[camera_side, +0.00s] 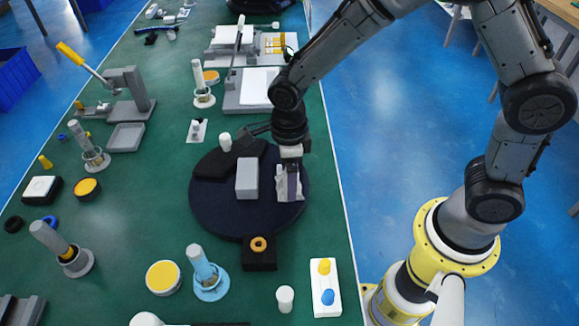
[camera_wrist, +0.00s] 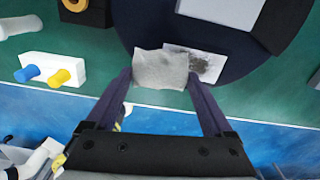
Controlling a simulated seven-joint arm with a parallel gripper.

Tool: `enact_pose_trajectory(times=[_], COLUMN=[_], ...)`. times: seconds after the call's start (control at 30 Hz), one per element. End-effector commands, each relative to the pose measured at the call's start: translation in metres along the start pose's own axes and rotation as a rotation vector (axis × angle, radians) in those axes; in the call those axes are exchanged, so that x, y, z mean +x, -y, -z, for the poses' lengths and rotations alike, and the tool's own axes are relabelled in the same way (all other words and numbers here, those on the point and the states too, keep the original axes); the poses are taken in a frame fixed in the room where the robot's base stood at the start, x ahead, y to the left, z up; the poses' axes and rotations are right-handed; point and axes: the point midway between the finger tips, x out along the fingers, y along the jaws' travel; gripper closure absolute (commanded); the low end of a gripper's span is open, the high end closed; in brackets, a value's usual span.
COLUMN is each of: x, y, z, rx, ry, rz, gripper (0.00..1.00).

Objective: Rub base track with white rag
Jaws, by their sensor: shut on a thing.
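My gripper (camera_wrist: 160,78) is shut on a small whitish-grey rag (camera_wrist: 160,70), which spans the space between its fingertips in the wrist view. The base track (camera_wrist: 214,66) appears as a flat pale plate with dark smudges, lying on the dark blue round mat (camera_wrist: 145,22). The rag is over or against the plate's left end; I cannot tell whether it touches. In the side view my gripper (camera_side: 289,182) points down at the mat's right part, and its fingers and the pale rag hide most of the plate.
A grey block (camera_side: 247,180) stands on the mat left of my gripper, with a black part (camera_side: 228,160) behind it. A black block with a yellow ring (camera_side: 259,252) and a white box with yellow and blue knobs (camera_side: 325,287) are nearer the front. The table edge is close on the right.

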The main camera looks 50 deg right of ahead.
Motion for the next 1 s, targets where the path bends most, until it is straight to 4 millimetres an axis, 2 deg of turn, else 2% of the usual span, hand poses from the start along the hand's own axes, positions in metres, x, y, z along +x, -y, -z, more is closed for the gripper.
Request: enact_pose_trajectory(times=[0.47, 0.5, 1.0], x=[0.049, 0.046, 0.047], y=[0.002, 0.007, 0.052], z=[0.001, 0.000, 0.005], rx=[0.002, 0.004, 0.003], ry=[-0.003, 0.001, 0.000], rz=[-0.002, 0.000, 0.000], gripper=[0.58, 0.66, 0.66])
